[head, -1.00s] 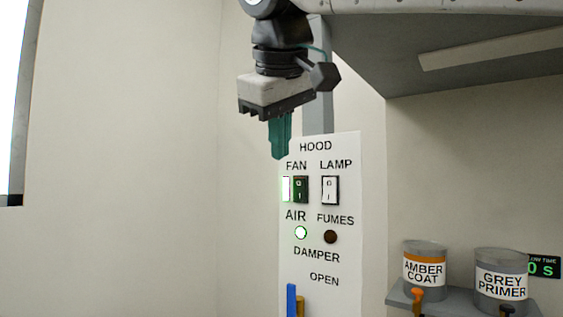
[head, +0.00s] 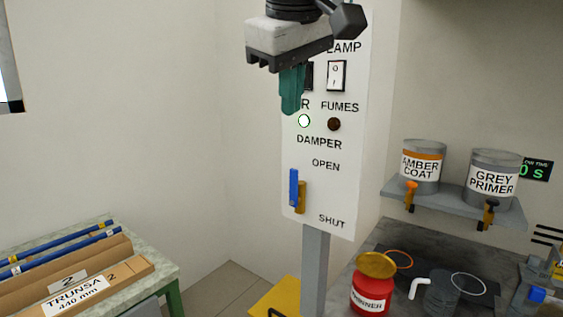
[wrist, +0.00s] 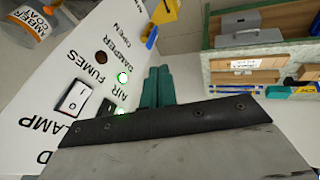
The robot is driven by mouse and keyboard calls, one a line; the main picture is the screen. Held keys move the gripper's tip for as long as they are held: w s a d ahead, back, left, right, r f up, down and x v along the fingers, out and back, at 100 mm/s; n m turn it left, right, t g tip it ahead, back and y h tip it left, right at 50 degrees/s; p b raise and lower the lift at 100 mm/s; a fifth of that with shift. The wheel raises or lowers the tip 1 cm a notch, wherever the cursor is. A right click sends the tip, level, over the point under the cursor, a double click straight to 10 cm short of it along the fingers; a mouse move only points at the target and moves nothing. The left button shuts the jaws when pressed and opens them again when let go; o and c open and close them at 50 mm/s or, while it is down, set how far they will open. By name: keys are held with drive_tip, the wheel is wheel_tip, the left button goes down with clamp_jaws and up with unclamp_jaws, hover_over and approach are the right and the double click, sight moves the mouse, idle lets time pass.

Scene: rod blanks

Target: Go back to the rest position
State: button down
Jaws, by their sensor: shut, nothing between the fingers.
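My gripper (head: 291,90) hangs pointing down in front of the hood control panel (head: 346,190) in the head view. Its teal fingers are together with nothing between them, and they cover part of the FAN switch and AIR label. The fingers also show in the wrist view (wrist: 157,87), over the panel's edge. The lamp switch (head: 337,76) is at the panel's upper right. The AIR light (head: 304,121) glows green and the FUMES light (head: 334,124) is dark. The blue damper handle (head: 294,187) stands upright nearer OPEN than SHUT.
A shelf (head: 450,205) at right holds the amber coat can (head: 422,170) and grey primer can (head: 493,180). A red thinner can (head: 371,292) stands on the bench below. A table with a TRUNSA box (head: 120,277) and blue rods is at lower left.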

drive_tip(key=s+d+f+m+g, duration=0.1)
drive_tip(key=s+d+f+m, duration=0.2)
drive_tip(key=s+d+f, duration=0.2)
drive_tip(key=s+d+f+m+g, duration=0.1)
drive_tip(key=s+d+f+m, duration=0.2)
drive_tip(key=d+f, duration=0.9)
drive_tip(key=s+d+f+m+g, duration=0.2)
drive_tip(key=s+d+f+m, duration=0.1)
drive_tip(key=s+d+f, duration=0.5)
wheel_tip(320, 180, down, 3)
drive_tip(key=shift+s+d, duration=0.15)
drive_tip(key=shift+s, duration=0.1)
